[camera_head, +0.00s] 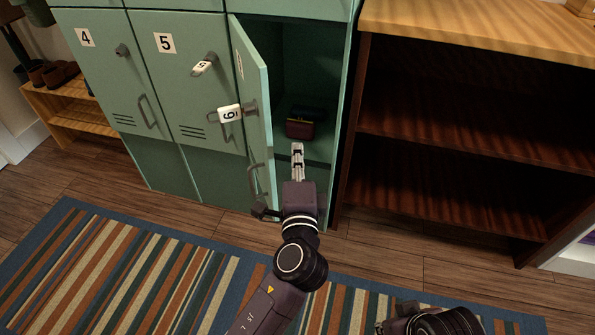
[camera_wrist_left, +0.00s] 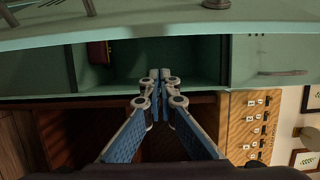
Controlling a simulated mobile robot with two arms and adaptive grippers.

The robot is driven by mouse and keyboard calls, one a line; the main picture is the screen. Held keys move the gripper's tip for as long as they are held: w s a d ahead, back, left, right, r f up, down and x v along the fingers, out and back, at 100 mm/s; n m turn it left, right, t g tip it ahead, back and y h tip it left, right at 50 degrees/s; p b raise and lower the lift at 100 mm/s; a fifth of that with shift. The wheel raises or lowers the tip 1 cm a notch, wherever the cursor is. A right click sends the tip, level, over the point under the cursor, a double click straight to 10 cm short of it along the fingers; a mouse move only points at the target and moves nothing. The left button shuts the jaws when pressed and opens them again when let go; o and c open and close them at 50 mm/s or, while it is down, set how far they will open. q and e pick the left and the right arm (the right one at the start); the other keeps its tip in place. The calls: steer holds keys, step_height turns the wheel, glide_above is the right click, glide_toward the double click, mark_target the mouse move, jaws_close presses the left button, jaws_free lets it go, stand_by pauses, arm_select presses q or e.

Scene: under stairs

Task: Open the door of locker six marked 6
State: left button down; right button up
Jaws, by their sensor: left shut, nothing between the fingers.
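The locker six door (camera_head: 257,95) is green and stands partly open, swung out from the locker's dark interior (camera_head: 310,60). A white tag marked 6 (camera_head: 230,114) hangs at its lock, and a handle sits lower on its face. My left gripper (camera_head: 297,150) is shut and empty, at the locker opening just right of the door's inner side. In the left wrist view its fingertips (camera_wrist_left: 160,75) meet in front of the opening, with the green door (camera_wrist_left: 130,28) across the top. My right gripper's fingers are not visible.
Locker five (camera_head: 180,75) and locker four (camera_head: 105,60) are shut, left of the open door. A dark red item (camera_head: 300,127) lies inside locker six. A dark wooden shelf (camera_head: 440,150) stands close on the right. A striped rug (camera_head: 130,270) covers the floor in front.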

arm_select(q)
steer(key=a, duration=0.3)
steer(key=shift+a, duration=0.4)
steer(key=shift+a, duration=0.1)
